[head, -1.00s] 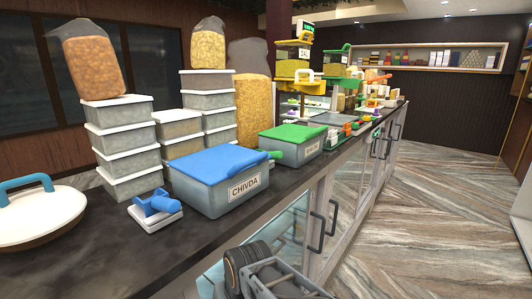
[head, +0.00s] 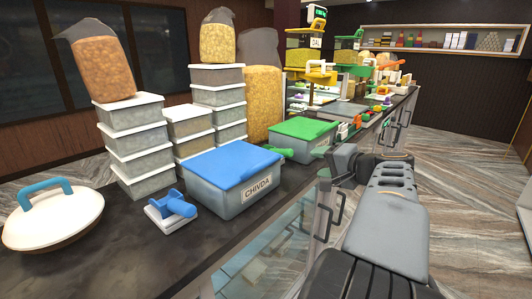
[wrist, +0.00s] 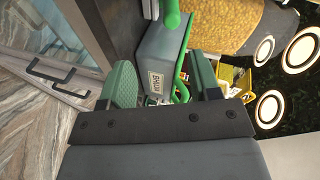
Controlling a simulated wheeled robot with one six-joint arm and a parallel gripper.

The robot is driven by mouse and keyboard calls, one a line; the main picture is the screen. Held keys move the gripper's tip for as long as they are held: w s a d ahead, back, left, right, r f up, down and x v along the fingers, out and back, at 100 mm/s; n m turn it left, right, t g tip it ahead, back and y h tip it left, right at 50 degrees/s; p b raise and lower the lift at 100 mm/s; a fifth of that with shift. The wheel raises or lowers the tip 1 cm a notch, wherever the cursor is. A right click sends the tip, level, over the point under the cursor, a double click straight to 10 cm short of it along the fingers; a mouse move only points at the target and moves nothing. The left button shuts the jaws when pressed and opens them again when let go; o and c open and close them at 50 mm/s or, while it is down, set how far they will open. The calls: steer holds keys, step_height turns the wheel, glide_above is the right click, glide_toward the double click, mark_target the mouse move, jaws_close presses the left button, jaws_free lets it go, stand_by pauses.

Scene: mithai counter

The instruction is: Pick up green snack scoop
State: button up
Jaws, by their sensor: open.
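The green snack scoop (head: 278,152) lies on the counter between the blue-lidded box and the green-lidded box, its handle showing in the head view. In the wrist view a rounded green piece (wrist: 172,14) at the top edge looks like its handle. My gripper (wrist: 163,78) is open and empty, its two green-grey fingers apart. The labelled grey box with the green lid (wrist: 155,60) shows beyond and between the fingers. In the head view my arm reaches over the counter's front edge at right, and its end is near the green-lidded box (head: 303,131); the fingertips are hard to make out there.
The blue-lidded CHIVDA box (head: 232,165) stands left of the scoop. A blue-handled tool (head: 172,206) and a white round lid (head: 50,220) are further left. Stacked tubs (head: 135,150) stand behind. Cabinet door handles (head: 324,222) line the counter front.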

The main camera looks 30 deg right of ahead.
mark_target(286, 153)
steer(key=x, duration=0.2)
steer(key=r+p+x, duration=0.1)
steer(key=x, duration=0.2)
steer(key=p+x, duration=0.1)
steer(key=x, duration=0.1)
steer(key=shift+w+r, duration=0.25)
steer(key=shift+w, duration=0.1)
steer(key=shift+a+p+x, duration=0.1)
steer(key=shift+p+x, duration=0.5)
steer(key=shift+x, duration=0.6)
steer(key=shift+a+p+x, duration=0.15)
steer(key=shift+p+x, duration=0.4)
steer(key=shift+x, duration=0.65)
steer(key=shift+w+a+f, duration=0.1)
steer(key=shift+w+f, duration=0.05)
steer(key=shift+w, duration=0.55)
steer(key=shift+c, duration=0.5)
steer(key=c, duration=0.9)
